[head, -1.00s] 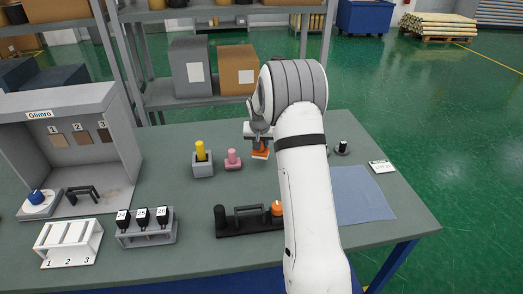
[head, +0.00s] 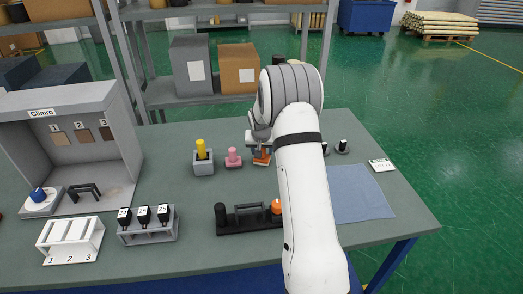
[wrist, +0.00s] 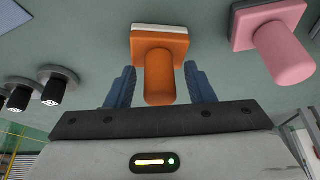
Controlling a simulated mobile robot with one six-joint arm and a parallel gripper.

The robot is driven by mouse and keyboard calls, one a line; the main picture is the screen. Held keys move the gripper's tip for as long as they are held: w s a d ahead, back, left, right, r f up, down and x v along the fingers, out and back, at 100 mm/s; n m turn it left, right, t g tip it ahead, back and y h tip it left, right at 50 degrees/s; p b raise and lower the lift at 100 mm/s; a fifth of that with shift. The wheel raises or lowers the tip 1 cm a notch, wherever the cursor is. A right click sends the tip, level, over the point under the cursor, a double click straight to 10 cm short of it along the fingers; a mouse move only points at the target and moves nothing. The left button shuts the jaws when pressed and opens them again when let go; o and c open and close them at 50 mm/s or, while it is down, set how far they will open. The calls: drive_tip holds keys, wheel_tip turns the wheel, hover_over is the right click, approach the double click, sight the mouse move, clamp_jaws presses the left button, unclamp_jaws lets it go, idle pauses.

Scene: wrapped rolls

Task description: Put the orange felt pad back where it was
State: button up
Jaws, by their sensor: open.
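The orange felt pad (head: 261,157) has an orange upright handle on a square orange base with a pale layer under it. It stands on the grey-green table, right of the pink pad (head: 233,156). In the wrist view the orange felt pad (wrist: 160,48) sits between my gripper's (wrist: 160,88) two blue fingers. The fingers are apart, with a gap on each side of the handle. In the head view my gripper (head: 260,146) is partly hidden by my arm. The pink pad also shows in the wrist view (wrist: 282,50), close by.
A grey block with a yellow peg (head: 203,160) stands left of the pink pad. A black rack (head: 240,222) is in front. A blue cloth (head: 362,197) and a white card (head: 381,165) lie to the right. Small black-topped pieces (head: 342,147) stand behind the cloth.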

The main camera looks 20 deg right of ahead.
drive_tip(key=shift+s+r, duration=0.1)
drive_tip(key=shift+r, duration=0.35)
drive_tip(key=s+a+r+n+b, duration=0.1)
drive_tip(key=s+a+r, duration=0.2)
drive_tip(key=s+r, duration=0.45)
drive_tip(key=s+a+r+b, duration=0.1)
drive_tip(key=s+a+r, duration=0.2)
drive_tip(key=s+r, duration=0.45)
drive_tip(key=s+a+r+n+y, duration=0.1)
drive_tip(key=s+a, duration=0.3)
drive_tip(key=s, duration=0.9)
drive_tip(key=s+a+r+n+g, duration=0.1)
drive_tip(key=s+a, duration=0.3)
drive_tip(key=s, duration=0.8)
drive_tip(key=shift+s+a+r+n+y, duration=0.25)
drive_tip(key=shift+s+n+y, duration=0.15)
drive_tip(key=shift+n, duration=0.4)
drive_tip(key=shift+w, duration=0.1)
drive_tip(key=shift+c, duration=0.5)
